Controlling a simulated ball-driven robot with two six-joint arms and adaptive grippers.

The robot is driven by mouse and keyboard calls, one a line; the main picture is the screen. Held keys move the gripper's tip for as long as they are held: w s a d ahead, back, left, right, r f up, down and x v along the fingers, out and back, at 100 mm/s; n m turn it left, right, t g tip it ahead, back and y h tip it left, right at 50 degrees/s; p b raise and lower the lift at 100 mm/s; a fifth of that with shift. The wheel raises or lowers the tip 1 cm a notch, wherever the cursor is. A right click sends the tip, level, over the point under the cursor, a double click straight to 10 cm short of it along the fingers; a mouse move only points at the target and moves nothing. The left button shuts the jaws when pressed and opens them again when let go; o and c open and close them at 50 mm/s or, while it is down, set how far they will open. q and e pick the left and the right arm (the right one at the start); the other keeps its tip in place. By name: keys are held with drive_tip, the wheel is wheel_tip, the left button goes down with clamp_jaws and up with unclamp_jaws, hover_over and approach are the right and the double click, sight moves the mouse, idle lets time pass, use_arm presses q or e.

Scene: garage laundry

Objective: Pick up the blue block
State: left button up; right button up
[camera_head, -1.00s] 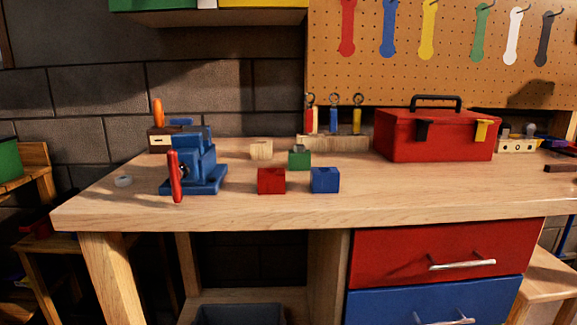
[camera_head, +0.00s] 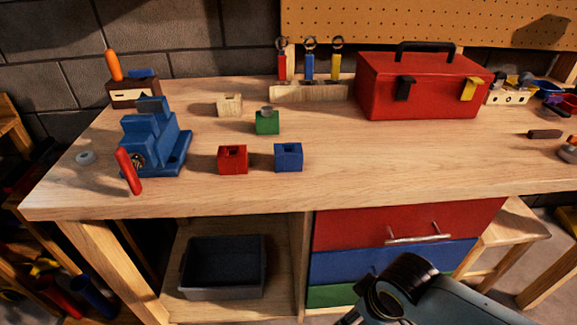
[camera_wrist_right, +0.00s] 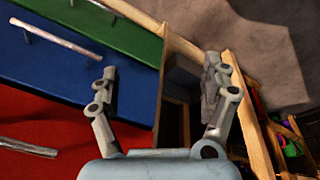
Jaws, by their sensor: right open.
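The blue block (camera_head: 288,157) sits on the wooden workbench (camera_head: 400,175) near its front edge, with a small hole in its top. A red block (camera_head: 233,159) is just left of it, with a gap between them. My right arm shows at the bottom right of the head view, below and in front of the bench, apart from the block. In the right wrist view my right gripper (camera_wrist_right: 160,100) is open and empty, with its fingers spread in front of the drawers. The blue block does not show in the wrist view. My left gripper is not in view.
A green block (camera_head: 267,122) and a wooden block (camera_head: 230,105) stand behind. A blue vise (camera_head: 150,145) is at the left, a red toolbox (camera_head: 420,88) at the back right. Drawers (camera_head: 390,230) lie below the bench edge. The bench right of the blue block is clear.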

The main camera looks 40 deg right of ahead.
drive_tip(key=w+a+r+m+p, duration=0.1)
drive_tip(key=w+r+p, duration=0.25)
drive_tip(key=r, duration=0.95)
drive_tip(key=w+r+p, duration=0.3)
drive_tip(key=r+p, duration=0.2)
drive_tip(key=r, duration=0.7)
drive_tip(key=m+g+p, duration=0.2)
drive_tip(key=m, duration=0.4)
approach(289, 157)
drive_tip(key=w+d, duration=0.1)
drive_tip(key=w, duration=0.1)
drive_tip(key=shift+y, duration=0.4)
wheel_tip(289, 157, down, 5)
drive_tip(key=shift+d+f, duration=0.1)
drive_tip(key=shift+f, duration=0.15)
wheel_tip(289, 157, down, 6)
drive_tip(key=shift+s+d+r+p, duration=0.1)
drive_tip(key=shift+s+r+p, duration=0.1)
drive_tip(key=shift+p, duration=0.2)
drive_tip(key=c, duration=1.3)
